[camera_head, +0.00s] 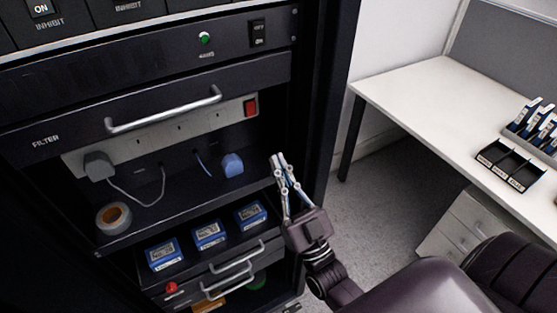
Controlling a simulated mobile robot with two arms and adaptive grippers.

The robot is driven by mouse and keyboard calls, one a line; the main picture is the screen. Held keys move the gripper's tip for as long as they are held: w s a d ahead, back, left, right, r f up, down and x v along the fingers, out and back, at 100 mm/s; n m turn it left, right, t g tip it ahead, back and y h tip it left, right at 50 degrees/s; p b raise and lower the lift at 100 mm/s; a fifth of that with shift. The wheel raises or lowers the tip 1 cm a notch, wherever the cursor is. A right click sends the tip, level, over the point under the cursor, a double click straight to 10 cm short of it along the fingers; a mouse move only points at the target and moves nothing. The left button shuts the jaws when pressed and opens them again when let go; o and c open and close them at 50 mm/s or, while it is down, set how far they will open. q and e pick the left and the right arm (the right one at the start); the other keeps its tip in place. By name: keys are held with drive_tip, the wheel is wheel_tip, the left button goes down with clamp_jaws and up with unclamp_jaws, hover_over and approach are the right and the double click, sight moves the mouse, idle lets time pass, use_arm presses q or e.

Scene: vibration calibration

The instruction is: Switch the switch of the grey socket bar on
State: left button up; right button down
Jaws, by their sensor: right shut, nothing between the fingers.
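The grey socket bar (180,133) is mounted across the open rack bay, behind and below a silver handle. Its red switch (251,107) is at the bar's right end; I cannot tell its position. A grey plug (99,165) sits in the bar's left end, with a cable running from it. My right gripper (278,161) is shut and empty, pointing up, below and to the right of the red switch and apart from it. My left gripper is not in view.
On the shelf are a tape roll (113,217) and a blue plug-like object (232,165). Blue boxes (209,234) stand lower down. The silver handle (163,111) juts out before the bar. A white desk (420,105) with black trays (510,165) is at right.

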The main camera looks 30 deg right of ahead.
sight(252, 114)
drive_tip(key=p+x, duration=0.1)
drive_tip(key=x, duration=0.2)
drive_tip(key=f+x, duration=0.1)
drive_tip(key=x, duration=0.2)
drive_tip(key=w+p+x, duration=0.1)
drive_tip(key=x, duration=0.2)
drive_tip(key=shift+f+p, duration=0.25)
drive_tip(key=shift+p, duration=0.1)
drive_tip(key=shift+w+f, duration=0.1)
drive_tip(key=shift+w, duration=0.55)
drive_tip(key=w+f+t+b, duration=0.1)
drive_tip(key=b, duration=0.4)
drive_tip(key=shift+w+r, duration=0.15)
drive_tip(key=shift+r, duration=0.1)
